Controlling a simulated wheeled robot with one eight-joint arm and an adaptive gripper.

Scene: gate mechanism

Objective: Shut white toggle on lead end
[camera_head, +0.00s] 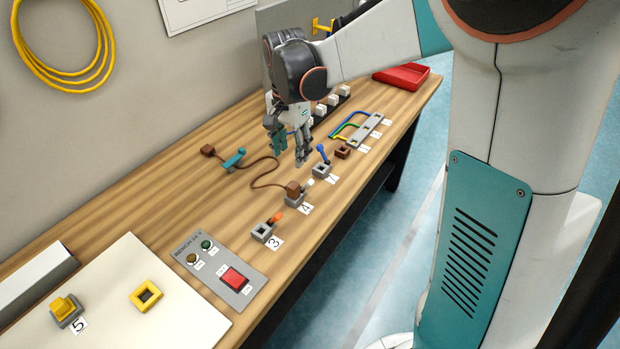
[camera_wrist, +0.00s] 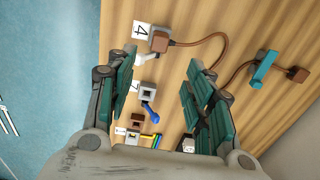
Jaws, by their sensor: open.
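The white toggle (camera_head: 309,183) is a small pale lever on the grey block at label 4, beside a brown lead end (camera_head: 292,188). In the wrist view the toggle (camera_wrist: 148,57) sticks out below the brown lead end (camera_wrist: 159,41), near the top. A brown cable (camera_wrist: 222,38) runs from it to another brown end (camera_head: 208,150). My gripper (camera_head: 288,153) is open and empty above the bench, behind the toggle and apart from it. In the wrist view its teal fingers (camera_wrist: 162,92) stand wide apart with bench between them.
A blue lever (camera_head: 322,153) on a grey block stands close to my gripper. A teal clip (camera_head: 234,158) sits by the cable. An orange lever (camera_head: 275,217) at label 3 and a panel with a red switch (camera_head: 235,278) lie nearer. Open wood lies left of the cable.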

